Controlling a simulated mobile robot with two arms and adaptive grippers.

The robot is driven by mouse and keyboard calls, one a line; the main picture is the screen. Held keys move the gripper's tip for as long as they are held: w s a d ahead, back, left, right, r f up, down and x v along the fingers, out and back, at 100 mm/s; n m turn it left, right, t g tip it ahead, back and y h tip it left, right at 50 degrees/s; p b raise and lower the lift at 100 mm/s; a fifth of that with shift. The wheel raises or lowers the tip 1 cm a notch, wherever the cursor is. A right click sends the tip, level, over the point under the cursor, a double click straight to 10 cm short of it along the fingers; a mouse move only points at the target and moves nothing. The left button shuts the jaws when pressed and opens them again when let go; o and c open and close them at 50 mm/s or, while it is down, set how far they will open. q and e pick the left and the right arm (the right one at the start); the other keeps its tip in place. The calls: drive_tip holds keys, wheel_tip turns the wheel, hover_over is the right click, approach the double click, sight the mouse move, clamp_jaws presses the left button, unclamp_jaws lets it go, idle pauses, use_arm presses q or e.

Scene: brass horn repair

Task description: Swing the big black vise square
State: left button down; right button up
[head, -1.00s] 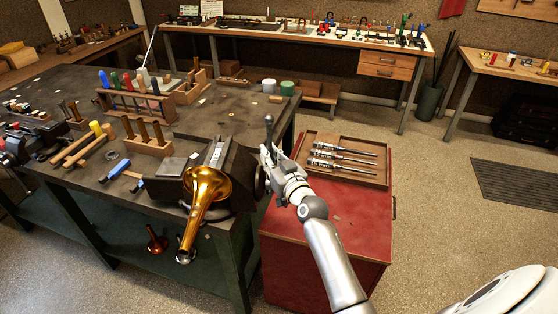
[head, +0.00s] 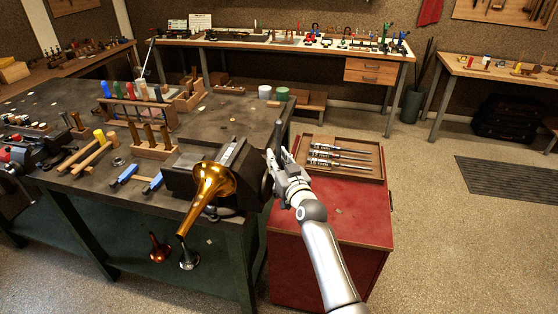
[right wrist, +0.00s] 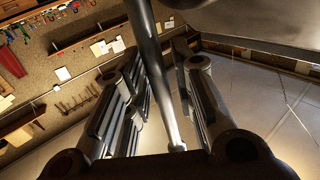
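The big black vise (head: 250,172) sits at the near right corner of the dark workbench (head: 222,112). Its jaws point obliquely across the bench corner. A brass horn bell (head: 211,187) shows in front of it and hides part of its body. A steel handle bar (head: 279,136) stands nearly upright at its right end. My right gripper (head: 277,165) is at this bar. In the right wrist view the bar (right wrist: 152,62) runs between the open fingers (right wrist: 168,95), with a gap visible on its left side. My left gripper is out of view.
A red cabinet (head: 345,215) stands right of the bench, with a wooden tray (head: 374,150) of tools on top. Mallets (head: 90,150), blue-handled tools (head: 124,175) and wooden racks (head: 150,150) lie left of the vise.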

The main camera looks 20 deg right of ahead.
drive_tip(key=shift+o, duration=0.4)
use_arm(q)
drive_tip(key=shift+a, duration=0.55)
use_arm(e)
drive_tip(key=s, duration=1.2)
